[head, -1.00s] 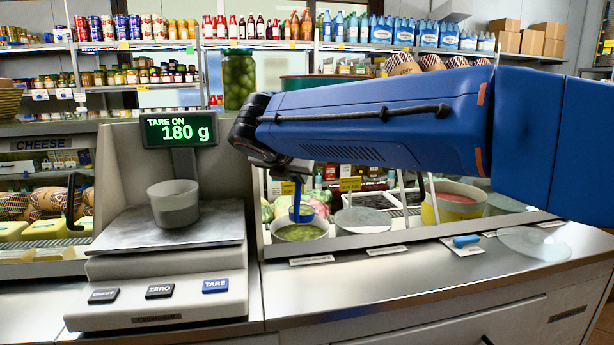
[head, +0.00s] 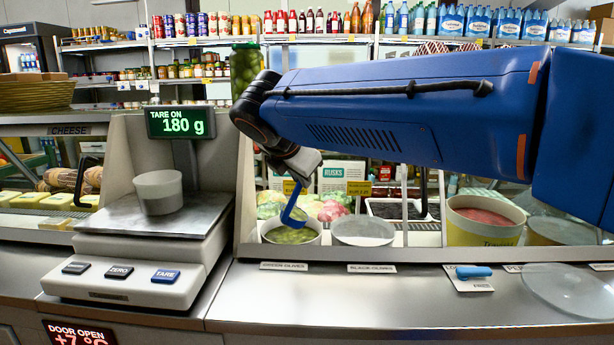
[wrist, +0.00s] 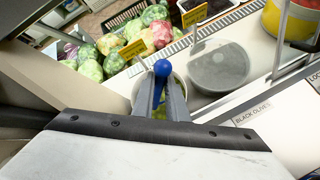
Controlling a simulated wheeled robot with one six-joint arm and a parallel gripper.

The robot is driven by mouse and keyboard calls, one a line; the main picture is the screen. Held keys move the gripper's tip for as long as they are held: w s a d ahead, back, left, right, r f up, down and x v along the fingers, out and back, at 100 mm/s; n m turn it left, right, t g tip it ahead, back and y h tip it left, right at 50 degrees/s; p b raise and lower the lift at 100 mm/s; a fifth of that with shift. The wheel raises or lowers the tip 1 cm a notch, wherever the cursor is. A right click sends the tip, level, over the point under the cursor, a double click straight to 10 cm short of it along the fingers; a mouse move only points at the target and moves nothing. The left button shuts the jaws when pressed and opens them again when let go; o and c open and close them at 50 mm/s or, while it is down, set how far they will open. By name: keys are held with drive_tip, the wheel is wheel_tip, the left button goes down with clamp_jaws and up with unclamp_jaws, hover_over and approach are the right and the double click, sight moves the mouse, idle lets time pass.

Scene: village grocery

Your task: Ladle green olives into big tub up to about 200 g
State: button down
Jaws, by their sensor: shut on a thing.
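The green olives tub (head: 292,232) stands behind the counter edge, with olives showing inside. My gripper (wrist: 163,95) is shut on the blue ladle (head: 291,212), whose round blue handle end shows between the fingers in the wrist view (wrist: 162,68). In the head view the ladle hangs tilted over the olive tub; its bowl is hard to make out. A pale tub (head: 158,191) stands on the scale plate (head: 150,222). The scale display (head: 180,122) reads "TARE ON 180 g". The tub's contents are hidden by its wall.
A second covered tub, labelled black olives (head: 363,231), stands just right of the green olives. A yellow tub (head: 484,221) is farther right. A clear lid (head: 567,290) and a small blue object (head: 473,271) lie on the counter. The scale's post rises behind its plate.

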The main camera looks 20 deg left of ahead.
drive_tip(key=shift+w+d+f+m+y, duration=0.55)
drive_tip(key=shift+d+f+m+y, duration=0.35)
drive_tip(key=shift+d+y, duration=1.1)
drive_tip(key=s+a+r+n+t+h, duration=0.1)
drive_tip(key=s+a+n+h, duration=0.1)
drive_tip(key=a+n+h, duration=0.2)
drive_tip(key=shift+s+a+r+h, duration=0.15)
drive_tip(key=shift+a+r+h, duration=0.2)
drive_tip(key=shift+a+h, duration=1.8)
drive_tip(key=shift+a+y, duration=0.45)
drive_tip(key=shift+a, duration=0.1)
drive_tip(key=s+d+r, duration=0.1)
drive_tip(key=s, duration=0.6)
drive_tip(key=s+d+r, duration=0.2)
drive_tip(key=s, duration=0.5)
drive_tip(key=shift+s+d, duration=0.25)
drive_tip(key=shift+s, duration=0.1)
